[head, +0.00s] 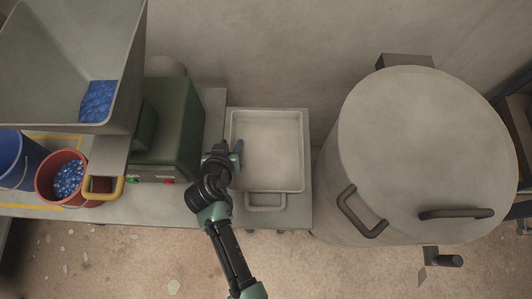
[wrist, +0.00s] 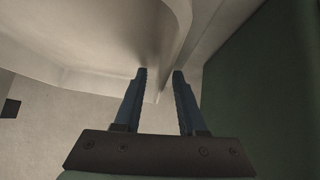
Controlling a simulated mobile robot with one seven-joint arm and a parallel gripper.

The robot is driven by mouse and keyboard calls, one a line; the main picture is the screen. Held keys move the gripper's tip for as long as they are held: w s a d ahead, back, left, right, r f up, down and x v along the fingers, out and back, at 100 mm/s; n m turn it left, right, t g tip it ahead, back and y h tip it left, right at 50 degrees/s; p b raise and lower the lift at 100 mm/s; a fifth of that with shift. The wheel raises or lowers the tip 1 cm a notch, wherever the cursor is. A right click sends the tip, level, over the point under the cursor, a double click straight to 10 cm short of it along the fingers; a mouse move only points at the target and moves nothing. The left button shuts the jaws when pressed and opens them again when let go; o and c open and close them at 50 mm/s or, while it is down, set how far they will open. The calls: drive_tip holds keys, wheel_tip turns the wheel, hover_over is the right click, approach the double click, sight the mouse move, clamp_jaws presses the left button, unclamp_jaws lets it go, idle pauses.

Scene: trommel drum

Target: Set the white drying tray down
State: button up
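The white drying tray (head: 267,187) is shallow, rectangular and empty. It sits level over a small grey table (head: 308,212) in the middle of the head view, with its looped handle (head: 265,208) at the near side. My gripper (head: 238,148) is at the tray's left edge. In the wrist view, the two blue fingers (wrist: 161,72) stand apart, with the tray's rim and a corner (wrist: 158,98) showing at the gap between them. I see a gap and no clear contact with the rim. The tray's underside is hidden.
Left of the tray stand a green machine (head: 180,125), a large hopper (head: 60,65) with blue pieces, a red bucket (head: 45,180) and a blue bucket (head: 12,160). A big lidded drum (head: 425,150) stands close on the right. The wall is behind.

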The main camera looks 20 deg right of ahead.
clamp_jaws()
idle(1.4)
